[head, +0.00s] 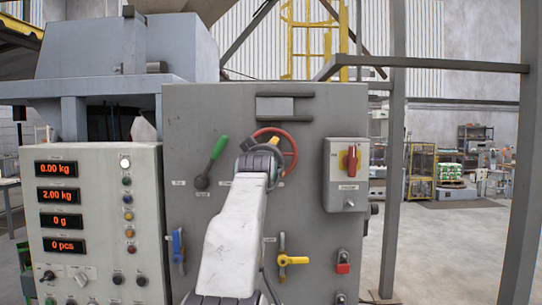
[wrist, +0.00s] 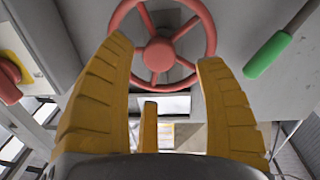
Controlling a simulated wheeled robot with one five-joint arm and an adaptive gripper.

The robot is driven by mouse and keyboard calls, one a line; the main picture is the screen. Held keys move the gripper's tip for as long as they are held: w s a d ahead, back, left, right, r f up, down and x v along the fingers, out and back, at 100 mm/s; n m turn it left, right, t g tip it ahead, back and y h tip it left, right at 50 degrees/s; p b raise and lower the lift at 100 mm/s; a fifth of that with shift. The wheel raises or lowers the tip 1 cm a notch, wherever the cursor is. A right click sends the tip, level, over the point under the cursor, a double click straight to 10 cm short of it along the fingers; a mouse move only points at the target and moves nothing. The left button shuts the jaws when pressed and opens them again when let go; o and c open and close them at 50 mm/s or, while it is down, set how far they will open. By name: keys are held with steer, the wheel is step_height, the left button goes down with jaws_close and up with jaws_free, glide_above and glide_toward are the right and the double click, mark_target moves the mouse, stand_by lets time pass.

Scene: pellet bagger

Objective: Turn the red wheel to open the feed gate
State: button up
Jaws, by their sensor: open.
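The red wheel (head: 291,146) is on the upper middle of the grey cabinet front in the head view, partly hidden behind my arm. In the wrist view the red wheel (wrist: 159,54) shows its rim, spokes and hub almost face on. My gripper (wrist: 165,52) is open, with its yellow fingers spread apart and nothing between them. The fingertips point toward the wheel, one on each side of the hub in the picture. I cannot tell whether they touch it. The feed gate is not clearly identifiable.
A green-handled lever (head: 216,155) is left of the wheel, and a red rotary switch (head: 350,160) on a grey box is right. Below are a blue handle (head: 178,246), a yellow valve handle (head: 291,260) and a red padlock-like part (head: 343,262). A display panel (head: 100,220) stands left.

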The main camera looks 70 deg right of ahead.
steer(key=shift+p+x, duration=2.85)
steer(key=shift+x, duration=0.7)
steer(key=shift+w+r, duration=0.1)
steer(key=shift+r, duration=0.05)
steer(key=c, duration=1.3)
steer(key=shift+a+b, duration=0.15)
steer(key=shift+b, duration=0.2)
